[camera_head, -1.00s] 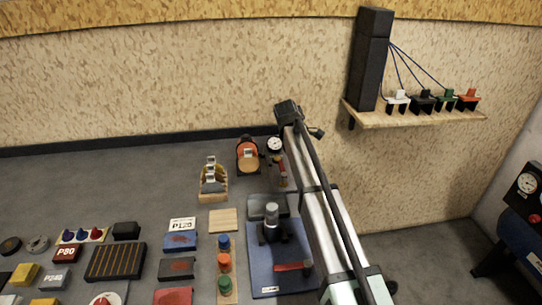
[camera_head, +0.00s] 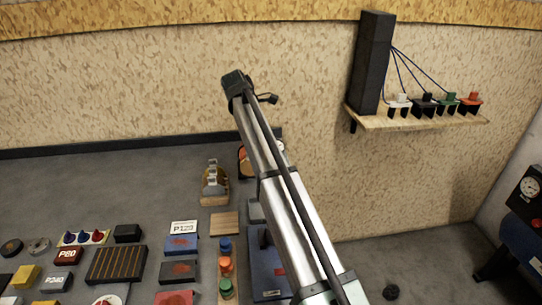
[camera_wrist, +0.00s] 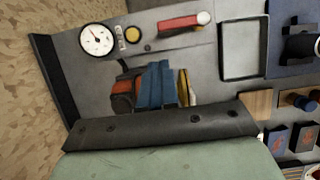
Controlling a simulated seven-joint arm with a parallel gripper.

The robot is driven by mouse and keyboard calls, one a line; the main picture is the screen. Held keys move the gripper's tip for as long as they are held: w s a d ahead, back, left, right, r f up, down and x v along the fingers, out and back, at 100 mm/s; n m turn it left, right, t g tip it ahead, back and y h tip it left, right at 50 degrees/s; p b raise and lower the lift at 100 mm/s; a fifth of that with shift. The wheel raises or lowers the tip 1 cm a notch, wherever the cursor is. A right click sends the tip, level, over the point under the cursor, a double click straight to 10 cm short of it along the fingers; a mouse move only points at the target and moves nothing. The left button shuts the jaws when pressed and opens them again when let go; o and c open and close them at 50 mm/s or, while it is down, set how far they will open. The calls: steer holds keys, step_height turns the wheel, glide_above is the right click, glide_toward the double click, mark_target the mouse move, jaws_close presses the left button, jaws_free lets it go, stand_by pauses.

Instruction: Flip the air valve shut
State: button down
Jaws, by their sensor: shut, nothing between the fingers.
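The air valve's red lever (camera_wrist: 180,23) shows at the top of the wrist view. It lies slightly slanted across the picture, with a pale round piece at its right end. A white-dialled gauge (camera_wrist: 97,40) and a small brass-coloured fitting (camera_wrist: 132,35) are to its left. My gripper (camera_wrist: 156,68) has its blue fingers together and empty, below the lever in the picture and apart from it. In the head view my arm hides the lever; the fingers are not clear there.
An orange-and-black round item (camera_wrist: 124,96) shows partly behind my fingers. A grey tray (camera_wrist: 223,48) lies right of the lever. A wooden shelf (camera_head: 420,120) carries a black box and several small fittings.

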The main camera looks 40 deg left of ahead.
steer(key=x, duration=1)
steer(key=shift+w+d, duration=0.25)
steer(key=shift+w, duration=0.35)
stand_by(0.6)
steer(key=shift+w+d, duration=0.25)
steer(key=shift+w, duration=0.05)
steer(key=shift+w+d, duration=0.65)
steer(key=shift+w, duration=0.05)
steer(key=shift+w+d, duration=0.35)
steer(key=shift+d, duration=0.2)
steer(key=shift+w+d, duration=0.35)
steer(key=shift+d, duration=0.25)
steer(key=d+m+g, duration=0.1)
steer(key=d+m, duration=0.2)
steer(key=d, duration=0.3)
steer(key=shift+m+h, duration=0.4)
steer(key=shift+s+d+m+g, duration=0.15)
steer(key=shift+d+m+g, duration=0.15)
steer(key=shift+d+m, duration=0.1)
